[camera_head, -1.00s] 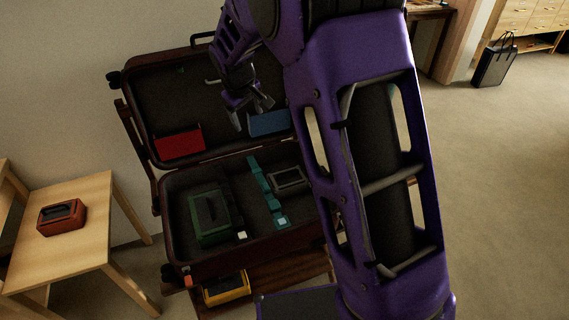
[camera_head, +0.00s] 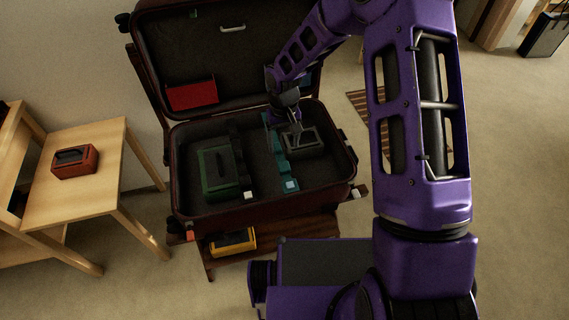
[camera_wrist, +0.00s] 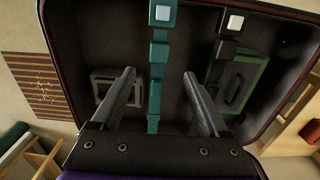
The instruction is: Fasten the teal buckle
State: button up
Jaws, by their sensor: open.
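The teal buckle strap (camera_head: 280,158) lies across the floor of the open suitcase (camera_head: 205,212), with a pale square button (camera_head: 291,185) at its near end. In the wrist view the teal strap (camera_wrist: 157,75) runs between my two fingers, and its pale button (camera_wrist: 163,13) is at the top edge. My gripper (camera_head: 293,124) is low over the far part of the strap; its open fingers (camera_wrist: 158,74) stand either side of it, apart from it as far as I see. I cannot tell whether the buckle's parts are joined.
A grey framed case (camera_head: 302,141) lies right of the strap, a green case (camera_head: 222,172) with a dark strap on the left. A red pouch (camera_head: 191,95) is on the raised lid. A yellow box (camera_head: 232,242) sits below; a red box (camera_head: 74,161) is on the side table.

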aim_at(284, 166)
notch_tip(284, 166, down, 10)
jog(key=shift+f+b, duration=0.15)
jog(key=shift+b, duration=0.4)
grip_shut()
dwell(1.2)
